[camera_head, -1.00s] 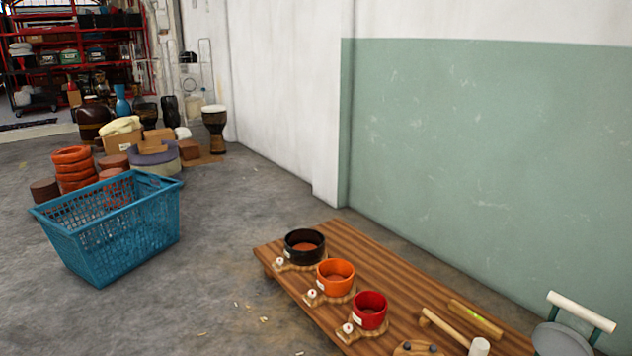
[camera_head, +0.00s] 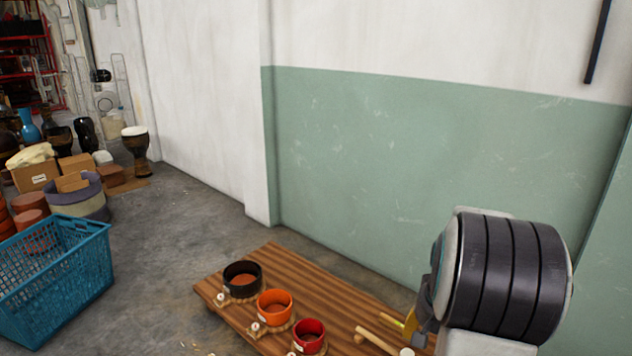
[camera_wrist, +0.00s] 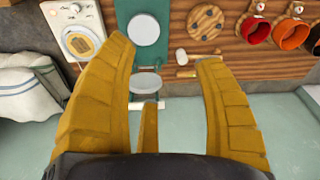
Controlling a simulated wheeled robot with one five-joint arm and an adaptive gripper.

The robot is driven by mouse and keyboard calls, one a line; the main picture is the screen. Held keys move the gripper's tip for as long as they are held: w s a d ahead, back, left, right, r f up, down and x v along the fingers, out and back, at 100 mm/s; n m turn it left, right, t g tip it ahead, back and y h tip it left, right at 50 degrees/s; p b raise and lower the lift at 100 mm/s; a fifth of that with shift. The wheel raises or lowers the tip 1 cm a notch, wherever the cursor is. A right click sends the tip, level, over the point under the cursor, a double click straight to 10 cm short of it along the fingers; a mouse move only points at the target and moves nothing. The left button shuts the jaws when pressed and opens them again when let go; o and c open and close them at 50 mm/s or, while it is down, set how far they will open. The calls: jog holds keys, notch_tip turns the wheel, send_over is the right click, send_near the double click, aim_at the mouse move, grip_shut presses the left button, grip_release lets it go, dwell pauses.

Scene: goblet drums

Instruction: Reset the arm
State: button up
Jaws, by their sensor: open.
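My arm rises at the right of the head view, with a dark ribbed round joint. My gripper (camera_head: 412,326) shows only partly there, low beside that joint, over the far right part of the wooden bench. In the wrist view my gripper (camera_wrist: 166,50) shows two yellow fingers spread wide apart, with nothing held between them. The gripper appears apart from everything on the bench.
The low wooden bench (camera_head: 222,298) bears black (camera_head: 242,279), orange (camera_head: 274,306) and red (camera_head: 309,337) pots. A mallet (camera_head: 376,340) lies at its right. A blue basket (camera_head: 60,275) stands on the floor left. A green-and-white wall (camera_head: 350,180) runs behind the bench. White sacks (camera_wrist: 28,90) show in the wrist view.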

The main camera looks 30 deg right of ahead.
jog(key=a+r+n+t+p, duration=0.1)
jog(key=a+r+n+p, duration=0.4)
jog(key=a+r+p, duration=0.75)
jog(key=s+a+r+n+p, duration=0.2)
jog(key=s+a+r+p, duration=0.1)
jog(key=a+r, duration=0.3)
jog(key=s+a+r+n+t+y+p, duration=0.1)
jog(key=s+a+r+n+p, duration=0.1)
jog(key=a+r, duration=0.5)
jog(key=shift+s+a+r+n+p, duration=0.15)
jog(key=shift+s+r+n+p, duration=0.25)
jog(key=shift+s+r+n, duration=0.55)
jog(key=shift+w+r, duration=0.15)
